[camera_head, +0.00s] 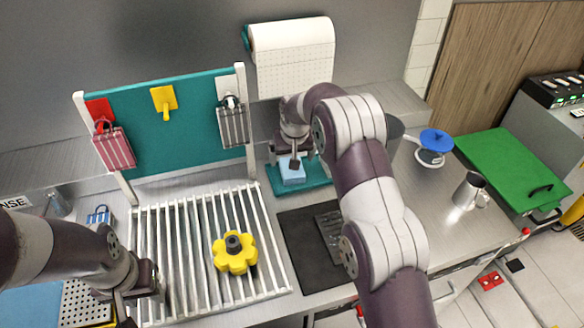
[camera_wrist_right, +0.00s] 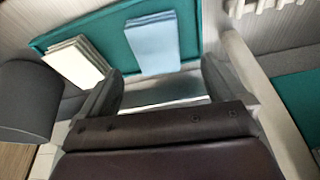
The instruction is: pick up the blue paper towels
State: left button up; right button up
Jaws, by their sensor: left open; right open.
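The blue paper towels (camera_head: 292,174) are a small light-blue folded stack on a teal tray (camera_head: 317,182) at the back of the counter. In the right wrist view the blue stack (camera_wrist_right: 153,43) lies just beyond the two fingers of my right gripper (camera_wrist_right: 160,85), roughly in line with the gap between them. My right gripper (camera_head: 294,160) is open and empty, close to the stack; its own wrist hides part of the tray in the head view. My left gripper (camera_head: 124,304) is open at the lower left, far from the towels.
A white stack (camera_wrist_right: 75,63) lies beside the blue one on the tray. A dark grey cylinder (camera_wrist_right: 27,100) stands close by. A white roll (camera_head: 290,35) hangs above. A slatted rack (camera_head: 175,240) with a yellow flower-shaped piece (camera_head: 235,258) fills the left counter.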

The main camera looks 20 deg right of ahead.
aim_at(290, 178)
jog(key=p+x, duration=0.2)
jog(key=x, duration=0.2)
jog(key=shift+d+f, duration=0.1)
jog(key=shift+f, duration=0.25)
jog(key=shift+w+f, duration=0.1)
jog(key=shift+f, duration=0.15)
jog(key=shift+w+d+f, duration=0.1)
jog(key=shift+f+b, duration=0.2)
jog(key=shift+b, duration=0.1)
jog(key=c, duration=1.1)
